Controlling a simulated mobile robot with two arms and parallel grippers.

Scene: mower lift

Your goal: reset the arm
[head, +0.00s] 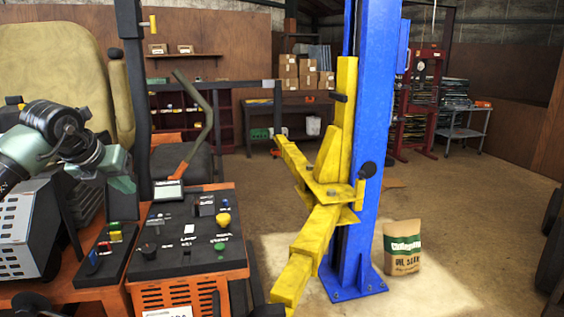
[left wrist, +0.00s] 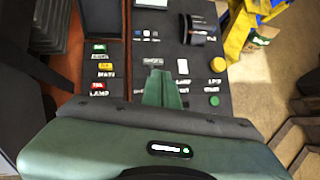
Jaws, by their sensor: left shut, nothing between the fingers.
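My left gripper (head: 124,184) is at the left of the head view, above the left part of the mower's black control panel (head: 180,255). In the left wrist view, its two green fingers (left wrist: 163,90) are together with nothing between them, and the panel (left wrist: 200,60) lies beyond them. My left arm comes in from the left edge, bent at a dark joint. My right gripper is not in view.
The panel carries a yellow knob (head: 223,220), labelled switches and a small screen (head: 168,191). A tan seat (head: 55,70) stands behind my left arm. A blue lift post (head: 370,150) with yellow arms (head: 318,235) stands right of the panel.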

